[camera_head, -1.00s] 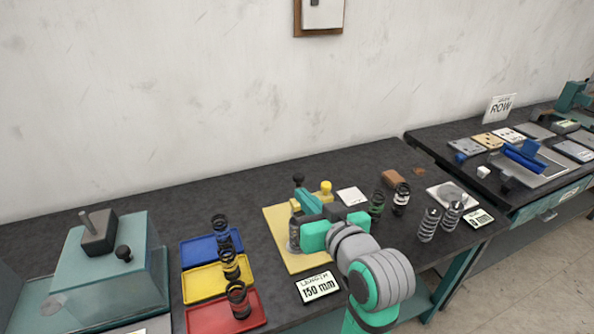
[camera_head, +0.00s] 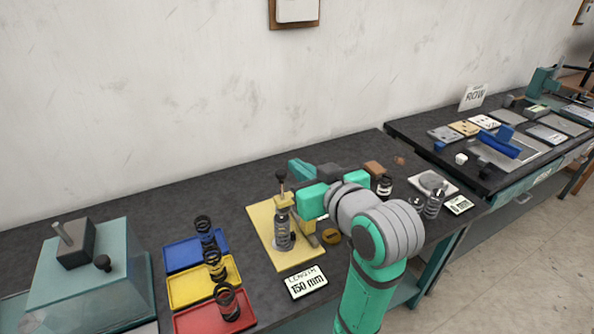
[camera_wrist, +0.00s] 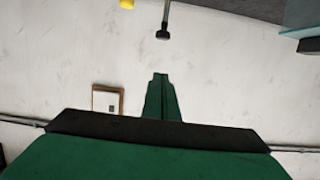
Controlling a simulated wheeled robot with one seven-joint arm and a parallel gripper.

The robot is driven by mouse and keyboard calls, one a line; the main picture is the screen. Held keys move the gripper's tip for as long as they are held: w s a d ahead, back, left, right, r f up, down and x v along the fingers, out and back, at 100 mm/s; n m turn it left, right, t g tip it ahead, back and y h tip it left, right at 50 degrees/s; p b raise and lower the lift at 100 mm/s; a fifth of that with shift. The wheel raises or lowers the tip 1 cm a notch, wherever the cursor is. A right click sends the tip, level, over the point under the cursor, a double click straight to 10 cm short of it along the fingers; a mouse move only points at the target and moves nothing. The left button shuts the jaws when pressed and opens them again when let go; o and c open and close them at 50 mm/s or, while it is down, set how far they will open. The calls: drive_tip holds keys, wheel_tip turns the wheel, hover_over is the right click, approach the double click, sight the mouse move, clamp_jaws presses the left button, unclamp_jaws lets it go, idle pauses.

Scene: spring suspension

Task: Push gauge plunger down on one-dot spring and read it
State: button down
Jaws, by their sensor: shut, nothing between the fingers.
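The gauge stands on a yellow base plate (camera_head: 262,224). A coil spring (camera_head: 284,238) stands upright in it, below a plunger with a dark round knob (camera_head: 280,175). The knob also shows in the wrist view (camera_wrist: 163,34), ahead of my fingertips and apart from them. My gripper (camera_head: 296,167) is shut and empty, beside the upper part of the gauge in the head view. Its closed fingers (camera_wrist: 160,78) also show in the wrist view. A "LENGTH 150 mm" card (camera_head: 306,283) lies in front of the gauge. I cannot make out any dot on the spring.
Blue (camera_head: 180,254), yellow (camera_head: 188,288) and red (camera_head: 196,318) trays with dark springs stand left. A teal block-shaped fixture (camera_head: 95,268) is further left. More springs (camera_head: 433,204) and a small card (camera_head: 459,205) are right, partly behind my arm. The back of the bench is clear.

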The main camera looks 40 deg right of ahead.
hover_over(281, 188)
drive_tip(key=s, duration=0.2)
wheel_tip(281, 188, down, 2)
drive_tip(key=shift+s+a+f, duration=0.1)
drive_tip(key=shift+f, duration=0.9)
drive_tip(key=shift+s+a+f, duration=0.1)
drive_tip(key=shift+f, duration=0.9)
drive_tip(key=shift+f, duration=0.15)
drive_tip(key=shift+f, duration=3.1)
wheel_tip(281, 188, up, 7)
drive_tip(key=v, duration=1)
drive_tip(key=shift+t, duration=0.3)
